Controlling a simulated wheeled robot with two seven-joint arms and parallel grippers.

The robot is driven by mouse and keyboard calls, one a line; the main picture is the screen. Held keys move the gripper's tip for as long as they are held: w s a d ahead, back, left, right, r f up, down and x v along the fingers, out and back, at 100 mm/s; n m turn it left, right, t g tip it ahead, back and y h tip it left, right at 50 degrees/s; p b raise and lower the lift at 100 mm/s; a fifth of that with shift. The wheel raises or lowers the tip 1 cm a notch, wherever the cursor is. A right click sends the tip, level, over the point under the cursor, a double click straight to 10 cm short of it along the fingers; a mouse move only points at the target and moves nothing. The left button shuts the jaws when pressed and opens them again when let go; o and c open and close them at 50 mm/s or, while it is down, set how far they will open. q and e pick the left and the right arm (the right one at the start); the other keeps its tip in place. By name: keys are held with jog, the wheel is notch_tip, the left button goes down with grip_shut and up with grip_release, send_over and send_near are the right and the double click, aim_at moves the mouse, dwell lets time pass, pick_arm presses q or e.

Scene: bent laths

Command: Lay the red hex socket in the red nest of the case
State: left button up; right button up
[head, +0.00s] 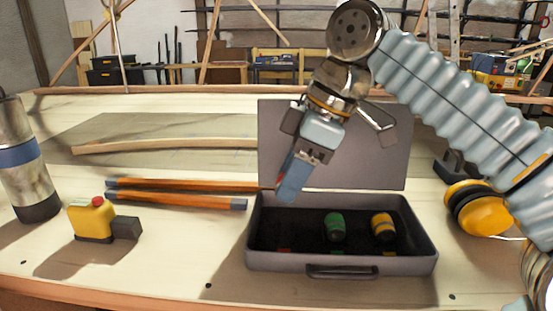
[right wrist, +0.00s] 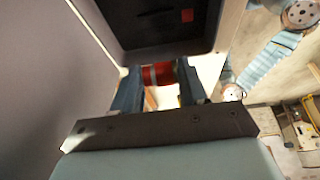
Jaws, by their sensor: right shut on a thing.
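The red hex socket (right wrist: 158,75) is held crosswise between the two fingers of my right gripper (right wrist: 159,84), in the right wrist view. In the head view my right gripper (head: 289,188) hangs at the left end of the open grey case (head: 343,262), in front of its lid, and its finger hides most of the socket. The red nest (head: 285,250) shows as a red patch in the case's left part, with nothing in it. It also shows in the right wrist view (right wrist: 187,15), beyond the socket. My left gripper is not in view.
A green socket (head: 335,226) and a yellow socket (head: 383,227) sit in the case. The raised lid (head: 370,150) stands behind.

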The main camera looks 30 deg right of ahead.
aim_at(282, 233)
jog(key=shift+f, duration=0.35)
notch_tip(282, 233, down, 5)
jog(key=b, duration=0.4)
jog(key=shift+f, duration=0.2)
jog(key=shift+s, duration=0.1)
jog(key=shift+f+b, duration=0.5)
jog(key=shift+f, duration=0.15)
dwell(0.3)
jog(key=o, duration=1.1)
jog(key=shift+o, duration=0.2)
jog(key=shift+r, duration=0.1)
